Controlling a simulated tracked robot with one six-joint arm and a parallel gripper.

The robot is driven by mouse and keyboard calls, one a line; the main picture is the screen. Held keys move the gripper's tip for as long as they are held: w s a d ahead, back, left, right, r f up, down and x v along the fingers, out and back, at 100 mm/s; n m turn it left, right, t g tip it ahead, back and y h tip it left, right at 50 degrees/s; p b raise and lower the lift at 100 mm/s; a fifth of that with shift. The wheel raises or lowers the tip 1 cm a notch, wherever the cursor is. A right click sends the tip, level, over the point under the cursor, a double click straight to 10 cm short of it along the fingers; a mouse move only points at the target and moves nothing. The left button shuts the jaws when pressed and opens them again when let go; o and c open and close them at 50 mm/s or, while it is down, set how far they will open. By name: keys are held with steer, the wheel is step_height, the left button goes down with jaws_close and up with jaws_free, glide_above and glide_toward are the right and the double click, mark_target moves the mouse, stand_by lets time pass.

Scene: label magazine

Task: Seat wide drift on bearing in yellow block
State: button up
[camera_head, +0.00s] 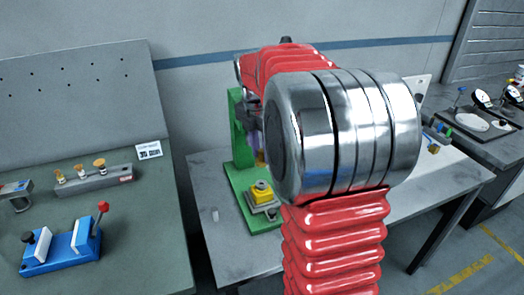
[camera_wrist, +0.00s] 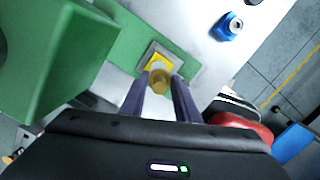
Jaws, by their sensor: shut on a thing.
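The yellow block (camera_head: 262,191) sits on a grey plate on the green press base in the head view. It also shows in the wrist view (camera_wrist: 153,62), just beyond my fingertips and partly covered. My gripper (camera_wrist: 160,84) has its two purple-grey fingers shut on a brass-coloured drift (camera_wrist: 159,79). The drift's round end overlaps the block in the wrist view; I cannot tell whether they touch. The bearing cannot be made out. In the head view my arm hides most of my gripper, and only a bit of purple finger shows above the block.
The green press frame (camera_head: 239,130) stands close beside my gripper. A grey rack (camera_head: 112,181) with several brass-topped pieces and a blue vise (camera_head: 62,250) are on the left bench. A blue part (camera_wrist: 229,27) lies on the table beyond the press base. Dial gauges (camera_head: 482,98) stand far right.

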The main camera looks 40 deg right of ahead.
mark_target(261, 160)
steer(key=shift+f, duration=0.1)
steer(key=shift+f, duration=2.75)
steer(key=shift+f, duration=1.3)
steer(key=o, duration=1.2)
steer(key=shift+c, duration=0.2)
steer(key=shift+r, duration=0.1)
